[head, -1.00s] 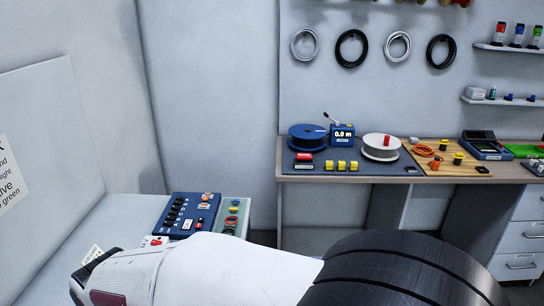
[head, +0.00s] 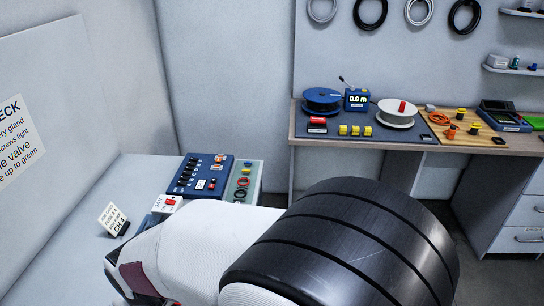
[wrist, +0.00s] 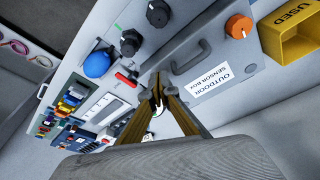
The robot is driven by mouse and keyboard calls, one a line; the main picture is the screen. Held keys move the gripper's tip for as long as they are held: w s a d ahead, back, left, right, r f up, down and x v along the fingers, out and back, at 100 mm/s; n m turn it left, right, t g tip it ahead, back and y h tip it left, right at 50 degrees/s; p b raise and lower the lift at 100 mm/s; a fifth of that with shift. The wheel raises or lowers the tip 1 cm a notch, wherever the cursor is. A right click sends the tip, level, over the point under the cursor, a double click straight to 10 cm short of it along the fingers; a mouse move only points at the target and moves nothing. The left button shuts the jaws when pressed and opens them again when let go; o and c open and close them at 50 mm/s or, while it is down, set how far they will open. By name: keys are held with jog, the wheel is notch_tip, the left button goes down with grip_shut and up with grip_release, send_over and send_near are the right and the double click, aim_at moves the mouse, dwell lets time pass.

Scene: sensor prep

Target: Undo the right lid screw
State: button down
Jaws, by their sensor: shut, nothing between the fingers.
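In the wrist view a grey box with an "OUTDOOR SENSOR BOX" label (wrist: 209,80) lies tilted across the picture. I cannot make out the right lid screw for certain. In the head view my arm hides the gripper and the box.
Beside the box are a blue knob (wrist: 97,63), a red lever (wrist: 126,79) and a yellow bin marked "USED" (wrist: 290,38). In the head view a blue switch panel (head: 205,177) and a small card (head: 113,217) stand left. A workbench (head: 340,145) with spools is behind.

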jog(key=shift+f, duration=0.65)
jog(key=shift+w+a, duration=0.1)
jog(key=shift+w, duration=0.1)
dwell(0.7)
jog(key=shift+w+d, duration=0.45)
jog(key=shift+w, duration=0.1)
dwell(0.3)
jog(key=shift+w+r, duration=0.1)
jog(key=shift+w, duration=0.3)
dwell(0.6)
jog(key=shift+s+d, duration=0.1)
jog(key=shift+d, duration=0.4)
dwell(0.4)
jog(key=shift+w+a+v, duration=0.1)
jog(key=shift+a+v, duration=0.1)
jog(key=shift+v, duration=0.75)
jog(key=shift+w+a+v, duration=0.15)
jog(key=shift+a+v, duration=0.05)
jog(key=shift+v, duration=0.75)
jog(key=shift+w+a+v, duration=0.1)
jog(key=shift+a+v, duration=0.1)
jog(key=shift+v, duration=0.75)
jog(key=shift+r, duration=0.15)
